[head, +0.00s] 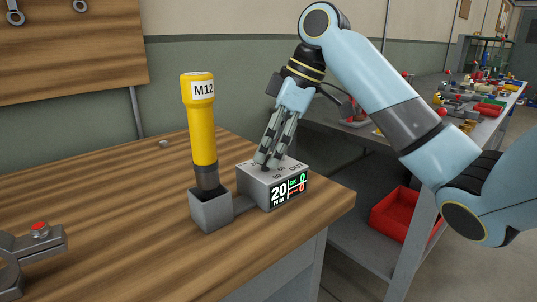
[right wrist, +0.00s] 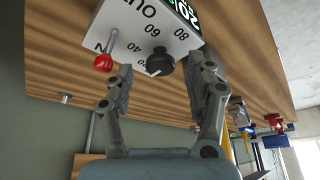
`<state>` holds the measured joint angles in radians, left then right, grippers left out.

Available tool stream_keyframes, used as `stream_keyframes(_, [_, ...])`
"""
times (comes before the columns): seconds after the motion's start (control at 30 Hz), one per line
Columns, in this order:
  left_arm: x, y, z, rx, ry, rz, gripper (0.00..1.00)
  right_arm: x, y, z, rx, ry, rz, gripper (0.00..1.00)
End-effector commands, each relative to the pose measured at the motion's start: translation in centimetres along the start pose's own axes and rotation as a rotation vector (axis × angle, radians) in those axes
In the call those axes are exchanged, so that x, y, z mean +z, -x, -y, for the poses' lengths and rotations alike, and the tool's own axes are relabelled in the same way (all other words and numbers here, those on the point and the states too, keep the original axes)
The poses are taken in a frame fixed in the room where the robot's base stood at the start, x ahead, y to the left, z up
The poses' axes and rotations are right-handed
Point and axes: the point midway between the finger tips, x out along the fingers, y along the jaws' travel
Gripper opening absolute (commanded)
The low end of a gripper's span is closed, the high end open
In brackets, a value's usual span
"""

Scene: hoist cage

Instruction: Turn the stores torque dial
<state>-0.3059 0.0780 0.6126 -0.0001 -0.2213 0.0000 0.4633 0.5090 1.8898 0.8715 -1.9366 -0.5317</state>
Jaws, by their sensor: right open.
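The torque dial is a black round knob (right wrist: 160,62) on the top face of a grey box (head: 262,188). Numbers such as 40, 60 and 80 ring the knob in the right wrist view. The box's front display (head: 289,190) reads 20 N m, with a green 0 and a red 0. My right gripper (head: 268,161) points down at the box top and hides the knob in the head view. In the right wrist view its open fingers (right wrist: 162,75) stand on either side of the knob, apart from it. My left gripper is not in view.
A yellow M12 tool (head: 198,120) stands upright in a grey holder (head: 212,212) left of the box. A red-tipped lever (right wrist: 103,62) rises beside the knob. A grey device with a red button (head: 40,229) sits at lower left. The wooden bench (head: 120,210) is otherwise mostly clear.

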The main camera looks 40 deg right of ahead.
Motion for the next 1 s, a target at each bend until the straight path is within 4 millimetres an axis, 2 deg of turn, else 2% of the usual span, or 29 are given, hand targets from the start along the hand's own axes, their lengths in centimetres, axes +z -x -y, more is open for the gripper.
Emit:
stream_keyframes(0.2, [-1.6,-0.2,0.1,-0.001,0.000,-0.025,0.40,0.0,-1.2,0.0,0.000,0.001,0.001,0.55])
stream_keyframes(0.4, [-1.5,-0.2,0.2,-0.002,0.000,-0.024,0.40,0.0,-1.1,0.0,0.000,0.001,0.001,0.55])
stream_keyframes(0.83, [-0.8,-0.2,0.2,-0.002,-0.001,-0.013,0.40,0.0,-1.1,0.0,0.000,0.001,0.001,0.00])
stream_keyframes(1.0, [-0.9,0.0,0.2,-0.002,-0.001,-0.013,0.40,0.0,-1.0,0.0,0.003,-0.005,0.001,0.00])
